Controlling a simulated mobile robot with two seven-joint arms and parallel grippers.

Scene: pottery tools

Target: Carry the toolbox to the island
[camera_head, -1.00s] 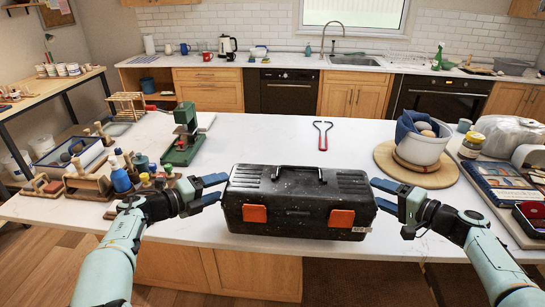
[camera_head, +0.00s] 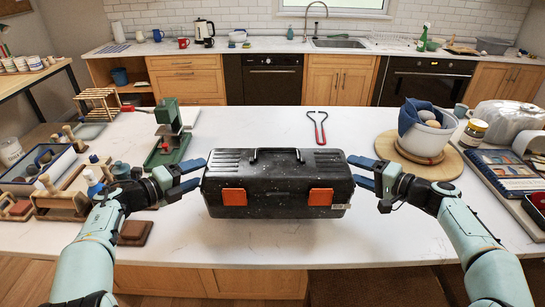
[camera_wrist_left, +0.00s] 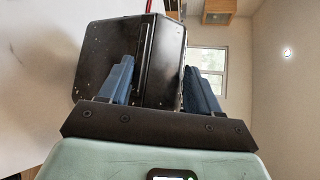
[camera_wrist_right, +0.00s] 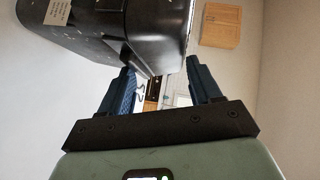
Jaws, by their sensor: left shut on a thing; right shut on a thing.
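The black speckled toolbox (camera_head: 280,208) with orange latches and a top handle is level between my two grippers. The white island (camera_head: 300,245) lies beneath it in the head view; I cannot tell whether the toolbox touches the top. My left gripper (camera_head: 203,173) is shut on the toolbox's left end. My right gripper (camera_head: 353,171) is shut on its right end. The toolbox also shows at the fingers in the left wrist view (camera_wrist_left: 105,60) and right wrist view (camera_wrist_right: 115,28). Its underside is hidden in the head view.
A green press (camera_head: 170,140) and wooden tool racks (camera_head: 70,200) stand left on the island. Red-handled tongs (camera_head: 318,127) lie behind the toolbox. A grey pot (camera_head: 424,139) on a round wooden board (camera_head: 445,167) and books (camera_head: 508,172) are on the right.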

